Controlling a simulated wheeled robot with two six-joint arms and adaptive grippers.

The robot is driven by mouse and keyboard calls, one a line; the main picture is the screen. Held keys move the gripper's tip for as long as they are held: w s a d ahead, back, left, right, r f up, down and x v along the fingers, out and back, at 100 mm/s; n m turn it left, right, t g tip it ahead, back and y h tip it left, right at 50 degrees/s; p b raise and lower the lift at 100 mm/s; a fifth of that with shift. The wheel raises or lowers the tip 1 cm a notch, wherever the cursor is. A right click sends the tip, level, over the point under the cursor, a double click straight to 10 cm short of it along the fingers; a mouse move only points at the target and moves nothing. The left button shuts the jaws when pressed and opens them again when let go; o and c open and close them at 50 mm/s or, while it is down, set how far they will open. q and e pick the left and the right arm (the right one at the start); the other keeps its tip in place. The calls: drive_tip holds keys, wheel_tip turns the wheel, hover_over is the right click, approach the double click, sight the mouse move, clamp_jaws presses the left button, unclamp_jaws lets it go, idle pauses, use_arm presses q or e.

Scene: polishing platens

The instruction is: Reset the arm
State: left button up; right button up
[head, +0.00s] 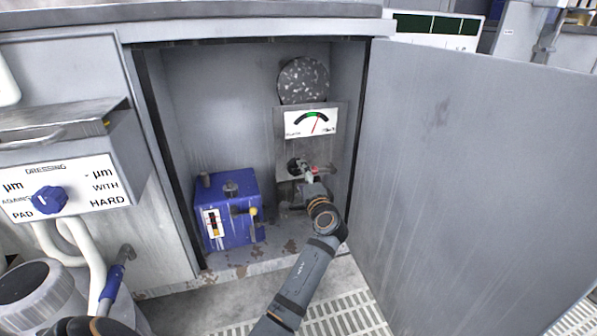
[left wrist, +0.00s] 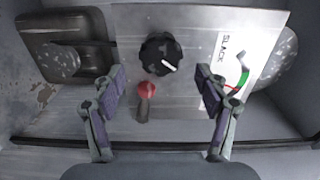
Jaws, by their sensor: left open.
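My left gripper (head: 306,172) reaches into an open grey cabinet, in front of a metal panel with a gauge (head: 311,123). In the left wrist view my left gripper (left wrist: 164,100) is open and empty, its two fingers well apart. A red-tipped lever (left wrist: 147,92) shows between the fingers, with a black knob (left wrist: 161,54) with a white mark just above it. I cannot tell how far the fingertips are from the panel. The gauge, marked SLACK (left wrist: 238,62), is at the right there. My right gripper is not in view.
A blue box (head: 228,215) with a yellow-tipped lever stands on the cabinet floor, left of my arm. A speckled disc (head: 303,80) sits above the gauge. The open cabinet door (head: 470,180) closes off the right side. A dressing panel with a blue knob (head: 50,199) is at the left.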

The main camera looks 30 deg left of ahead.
use_arm(q)
drive_tip(key=shift+s+d, duration=0.45)
